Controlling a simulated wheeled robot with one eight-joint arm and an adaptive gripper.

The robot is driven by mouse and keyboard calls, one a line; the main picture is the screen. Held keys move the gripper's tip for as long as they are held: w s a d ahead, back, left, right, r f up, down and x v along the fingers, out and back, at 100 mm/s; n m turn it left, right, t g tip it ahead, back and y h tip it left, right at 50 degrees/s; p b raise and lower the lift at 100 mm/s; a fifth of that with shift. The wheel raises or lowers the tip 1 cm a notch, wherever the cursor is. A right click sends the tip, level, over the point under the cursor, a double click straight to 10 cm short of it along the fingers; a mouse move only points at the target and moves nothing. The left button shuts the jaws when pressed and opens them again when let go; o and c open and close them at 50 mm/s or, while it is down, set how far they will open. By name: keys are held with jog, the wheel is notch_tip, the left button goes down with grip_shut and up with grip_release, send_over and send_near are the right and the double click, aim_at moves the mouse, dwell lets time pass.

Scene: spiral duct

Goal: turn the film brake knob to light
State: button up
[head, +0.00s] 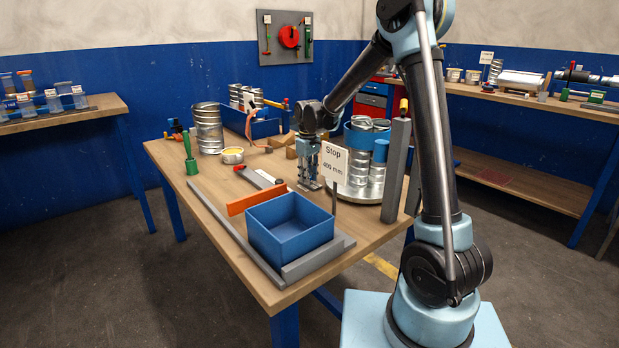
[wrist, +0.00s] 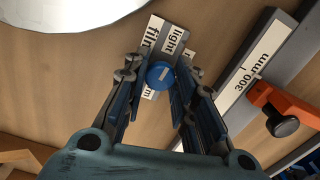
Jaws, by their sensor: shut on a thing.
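The film brake knob (wrist: 161,75) is a round blue knob with a short white mark on its top. It sits between the fingertips of my gripper (wrist: 159,82) in the wrist view, and the gripper is shut on it. More label pieces are partly hidden by the knob and fingers. In the head view my gripper (head: 308,184) points down at the table left of the turntable; the knob is hidden there.
A round silver turntable (head: 347,193) carrying metal ducts stands close right of my gripper. A "Stop 400 mm" sign (head: 334,163) stands in front. A blue bin (head: 291,228), an orange bar (head: 257,199) and a grey rail marked 300 mm (wrist: 242,84) lie nearby.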

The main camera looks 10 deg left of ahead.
jog(key=shift+n, duration=0.6)
jog(key=o, duration=1.1)
notch_tip(320, 180, up, 12)
jog(key=shift+f, duration=0.1)
